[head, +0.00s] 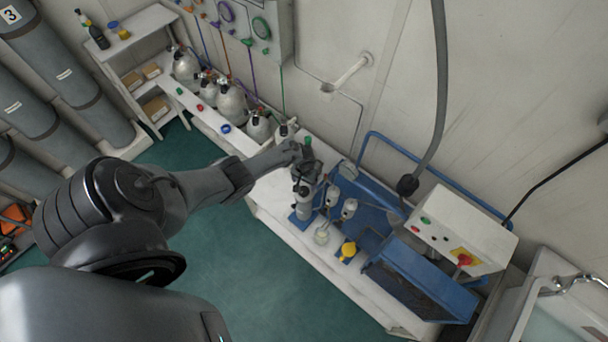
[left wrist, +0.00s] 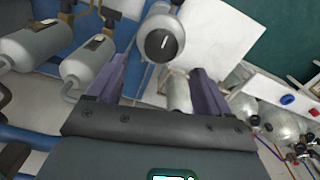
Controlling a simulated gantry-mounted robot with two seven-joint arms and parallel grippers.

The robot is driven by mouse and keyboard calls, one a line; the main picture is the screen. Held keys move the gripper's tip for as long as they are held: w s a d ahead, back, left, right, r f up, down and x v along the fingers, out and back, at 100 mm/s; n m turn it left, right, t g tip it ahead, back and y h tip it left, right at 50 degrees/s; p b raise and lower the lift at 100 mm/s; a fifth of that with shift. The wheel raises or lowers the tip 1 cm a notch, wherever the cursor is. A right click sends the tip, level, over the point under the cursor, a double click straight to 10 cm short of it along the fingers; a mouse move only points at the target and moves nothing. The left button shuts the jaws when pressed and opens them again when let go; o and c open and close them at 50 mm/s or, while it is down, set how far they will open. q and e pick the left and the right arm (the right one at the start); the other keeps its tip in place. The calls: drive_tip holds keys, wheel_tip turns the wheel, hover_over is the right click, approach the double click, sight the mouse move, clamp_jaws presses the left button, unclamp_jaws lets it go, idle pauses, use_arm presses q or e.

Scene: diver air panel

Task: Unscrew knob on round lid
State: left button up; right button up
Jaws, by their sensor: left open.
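A grey round housing with a dark round cap bearing a white line (left wrist: 165,43) shows in the left wrist view, just ahead of and between my fingers. A pale grey cylinder (left wrist: 179,92) shows between the fingers, nearer the palm. I cannot tell which part is the knob and which the lid. In the head view my left gripper (head: 306,172) is above the blue-and-white bench unit, over an upright grey cylinder (head: 303,207), and partly hides its top. My left gripper (left wrist: 163,85) is open, with its purple-grey fingers apart. I see no clear contact. My right gripper is out of view.
Two small grey canisters (head: 341,202) stand beside the upright cylinder. A clear jar (head: 321,236) and a yellow fitting (head: 348,250) are on the bench (head: 290,233). A control box (head: 460,232) with a red switch stands right. Several silver bottles (head: 231,103) line the back shelf.

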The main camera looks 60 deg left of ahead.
use_arm(q)
drive_tip(key=shift+s+r, duration=0.15)
drive_tip(key=shift+r, duration=1.9)
drive_tip(key=shift+s, duration=0.1)
